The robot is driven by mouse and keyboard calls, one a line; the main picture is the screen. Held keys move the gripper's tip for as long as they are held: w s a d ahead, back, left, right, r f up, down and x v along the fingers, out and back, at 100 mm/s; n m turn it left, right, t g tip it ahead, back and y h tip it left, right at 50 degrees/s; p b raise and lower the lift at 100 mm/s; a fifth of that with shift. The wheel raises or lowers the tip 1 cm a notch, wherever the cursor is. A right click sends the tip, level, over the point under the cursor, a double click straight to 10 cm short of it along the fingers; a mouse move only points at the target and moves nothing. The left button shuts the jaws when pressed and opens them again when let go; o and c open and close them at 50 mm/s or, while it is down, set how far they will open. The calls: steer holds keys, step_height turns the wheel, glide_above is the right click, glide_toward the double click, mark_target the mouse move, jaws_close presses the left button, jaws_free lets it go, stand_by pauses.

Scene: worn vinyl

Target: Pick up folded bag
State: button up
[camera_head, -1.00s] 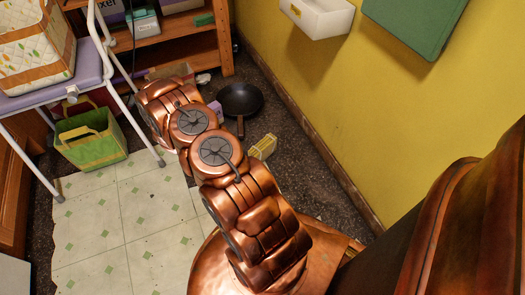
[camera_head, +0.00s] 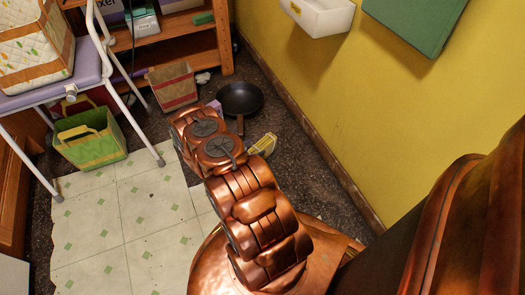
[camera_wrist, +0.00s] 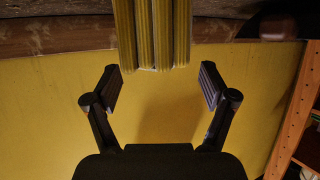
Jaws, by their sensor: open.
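A small yellow and white item (camera_head: 263,146), which looks like the folded bag, lies on the dark floor just right of my arm in the head view, partly covered by it. In the wrist view a yellow, pleated bundle (camera_wrist: 152,35) comes down from the top edge, centred between the fingers and just beyond their tips; it seems to be the same bag. My gripper (camera_wrist: 161,88) is open, its fingers apart, with nothing between them. The head view hides my gripper behind my arm.
A black frying pan (camera_head: 239,98) lies behind the bag. A striped brown bag (camera_head: 172,88) stands by the shelf (camera_head: 210,60). A green bag (camera_head: 90,140) stands under a purple-topped chair (camera_head: 75,88). The yellow wall (camera_head: 340,120) is close on the right.

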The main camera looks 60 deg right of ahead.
mark_target(262, 144)
steer(key=shift+b+x, duration=1.3)
steer(key=shift+x, duration=1.5)
steer(key=shift+s+r, duration=0.1)
steer(key=shift+r, duration=0.15)
steer(key=shift+c, duration=0.2)
steer(key=c, duration=1.2)
steer(key=shift+c, duration=0.2)
